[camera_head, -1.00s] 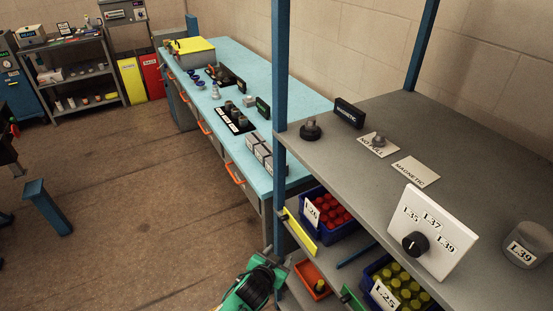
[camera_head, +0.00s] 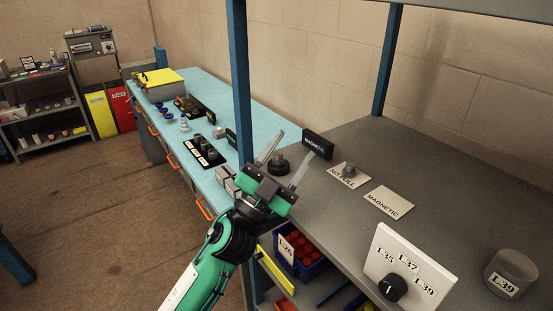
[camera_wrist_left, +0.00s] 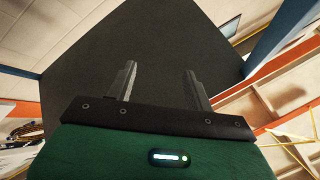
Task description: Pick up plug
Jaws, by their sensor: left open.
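My left gripper (camera_head: 297,143) is open, its two fingers pointing up and away over the near left corner of the grey shelf. A dark round plug-like piece (camera_head: 280,163) stands on the shelf and shows between the fingers in the head view; no contact is visible. A second, grey plug-like piece (camera_head: 349,171) stands on the NO PULL card (camera_head: 340,178), right of the gripper. The wrist view shows the empty open fingers (camera_wrist_left: 159,67) before a dark flat surface; no plug shows there. My right gripper is out of view.
A black MAGNETIC block (camera_head: 318,144) stands behind the fingers. A flat MAGNETIC card (camera_head: 388,203), a white dial panel (camera_head: 405,265) and a grey L39 cylinder (camera_head: 512,270) are to the right. A blue post (camera_head: 239,90) rises left of the gripper. The shelf's back right is clear.

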